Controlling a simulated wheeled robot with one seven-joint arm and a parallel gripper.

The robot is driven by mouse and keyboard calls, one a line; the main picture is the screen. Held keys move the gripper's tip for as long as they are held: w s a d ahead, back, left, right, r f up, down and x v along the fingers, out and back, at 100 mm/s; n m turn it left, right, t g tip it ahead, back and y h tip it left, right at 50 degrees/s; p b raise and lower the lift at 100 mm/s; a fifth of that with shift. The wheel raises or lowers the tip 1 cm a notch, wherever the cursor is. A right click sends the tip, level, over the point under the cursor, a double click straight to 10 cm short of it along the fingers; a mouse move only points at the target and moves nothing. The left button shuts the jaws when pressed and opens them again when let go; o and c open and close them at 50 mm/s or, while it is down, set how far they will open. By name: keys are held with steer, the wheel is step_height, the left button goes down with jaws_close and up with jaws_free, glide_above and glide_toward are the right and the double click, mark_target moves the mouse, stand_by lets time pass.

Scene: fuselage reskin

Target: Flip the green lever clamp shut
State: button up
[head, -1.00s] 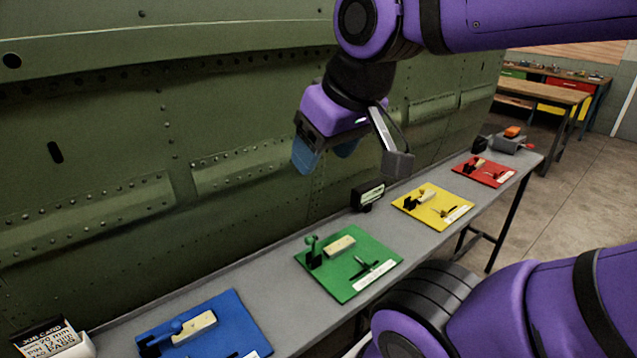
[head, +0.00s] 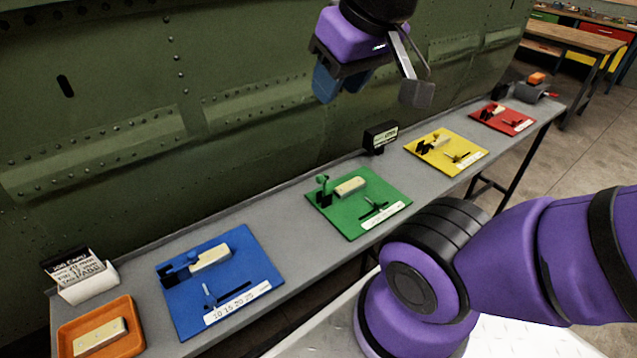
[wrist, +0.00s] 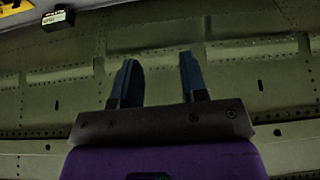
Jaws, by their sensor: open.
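The green lever clamp (head: 323,186) stands at the left of the green board (head: 345,222), its lever upright. A pale block (head: 350,186) lies beside it on the board. My gripper (head: 338,88) is open and empty in the head view, well above the bench in front of the green fuselage panel. In the wrist view my gripper (wrist: 158,82) shows two blue fingers spread apart with only the panel behind them. The green clamp does not show in the wrist view.
A blue board (head: 262,268), a yellow board (head: 474,157) and a red board (head: 518,125) share the grey bench. A dark display box (head: 380,136) stands behind the green board. An orange tray (head: 130,345) and a card holder (head: 85,283) sit at the left end.

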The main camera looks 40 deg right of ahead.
steer(key=shift+w+f+g, duration=0.3)
steer(key=shift+w, duration=0.15)
jaws_close()
steer(key=w+a+f+g+h, duration=0.1)
steer(key=w+f+h, duration=0.3)
steer(key=f, duration=0.5)
steer(key=w+a+f+g+h, duration=0.2)
steer(key=w+f+h, duration=0.3)
steer(key=w+f, duration=0.3)
steer(key=w+a+f+m+g+h, duration=0.1)
steer(key=w+f+h, duration=0.4)
steer(key=f, duration=0.6)
steer(key=shift+w+a+f+g, duration=0.35)
steer(key=shift+w+a+g, duration=0.2)
steer(key=shift+w+g, duration=0.45)
steer(key=shift+s, duration=0.1)
